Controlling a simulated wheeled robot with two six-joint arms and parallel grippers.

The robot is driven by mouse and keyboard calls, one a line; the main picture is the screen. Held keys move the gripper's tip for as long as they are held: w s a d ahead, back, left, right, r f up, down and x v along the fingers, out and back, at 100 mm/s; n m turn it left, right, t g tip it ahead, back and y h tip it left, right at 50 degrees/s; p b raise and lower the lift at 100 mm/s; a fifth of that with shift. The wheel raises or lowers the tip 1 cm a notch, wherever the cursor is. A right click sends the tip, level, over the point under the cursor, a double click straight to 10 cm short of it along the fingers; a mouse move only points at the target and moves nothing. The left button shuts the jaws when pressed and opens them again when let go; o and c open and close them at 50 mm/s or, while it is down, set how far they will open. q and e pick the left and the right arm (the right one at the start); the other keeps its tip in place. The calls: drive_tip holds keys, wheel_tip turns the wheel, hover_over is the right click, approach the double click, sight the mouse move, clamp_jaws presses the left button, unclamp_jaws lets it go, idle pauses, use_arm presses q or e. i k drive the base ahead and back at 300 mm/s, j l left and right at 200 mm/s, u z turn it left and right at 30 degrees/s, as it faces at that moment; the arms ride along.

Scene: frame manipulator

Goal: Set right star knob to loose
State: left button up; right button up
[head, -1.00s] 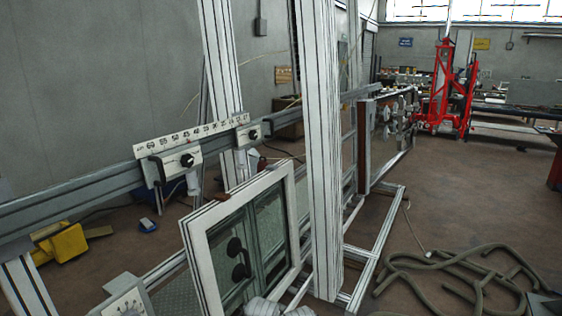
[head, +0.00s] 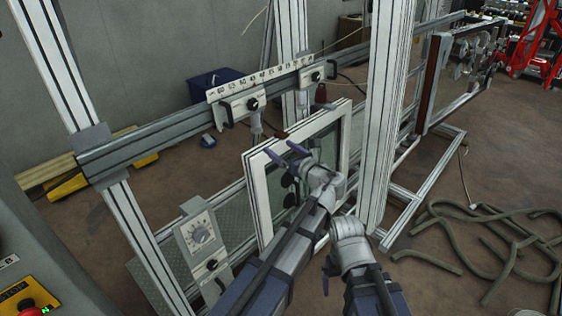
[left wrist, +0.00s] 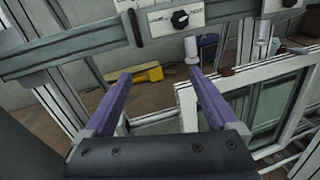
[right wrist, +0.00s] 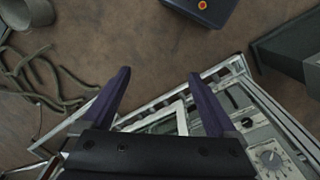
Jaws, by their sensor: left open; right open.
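The right star knob (head: 317,76) is a small black knob on the right white carriage of the grey rail, under the scale. A similar left star knob (head: 252,104) sits on the left carriage. My left gripper (head: 284,156) is open and empty in front of the white window frame, below the rail and apart from both knobs. In the left wrist view its purple fingers (left wrist: 161,78) are spread below a carriage with one black knob (left wrist: 180,19). My right gripper (head: 328,268) is low and partly hidden in the head view; the right wrist view shows its fingers (right wrist: 160,76) open and empty.
The white window frame (head: 257,190) and a tall aluminium post (head: 388,110) stand close to my arms. A dial panel (head: 200,235) is at the lower left. Hose (head: 470,235) lies on the floor at right. A red emergency stop (head: 27,307) is at bottom left.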

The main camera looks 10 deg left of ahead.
sight(315, 76)
drive_tip(key=i+l+u, duration=0.1)
drive_tip(key=i+l, duration=0.5)
drive_tip(key=i, duration=0.25)
drive_tip(key=i+l+u, duration=0.15)
drive_tip(key=i+l, duration=0.5)
drive_tip(key=i, duration=0.2)
